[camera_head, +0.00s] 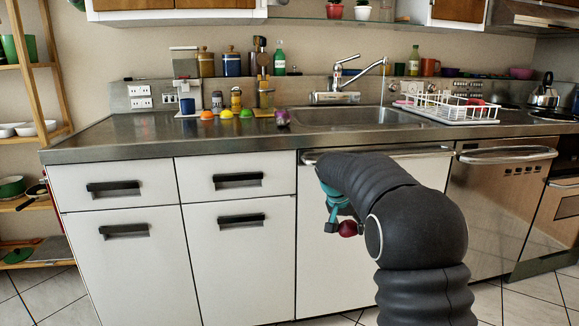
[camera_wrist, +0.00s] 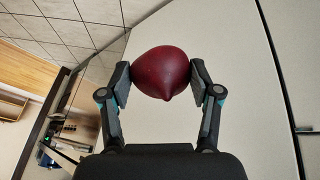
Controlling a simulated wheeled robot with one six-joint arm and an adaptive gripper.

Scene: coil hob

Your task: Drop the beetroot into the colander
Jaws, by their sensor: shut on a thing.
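The beetroot (camera_wrist: 161,72) is dark red and round with a short pointed tip. My gripper (camera_wrist: 160,75) is shut on it, with one finger pad against each side. In the head view my gripper (camera_head: 343,222) hangs below the counter edge, in front of the white cabinet doors, and the beetroot (camera_head: 348,228) shows at its end. The beetroot is clear of the floor and the counter. I cannot make out a colander in either view.
The steel counter (camera_head: 140,126) runs along the wall above my gripper, with the sink (camera_head: 350,117) in it. A white dish rack (camera_head: 450,108) stands right of the sink. An orange (camera_head: 207,115), a purple eggplant (camera_head: 283,118) and other produce lie to the left.

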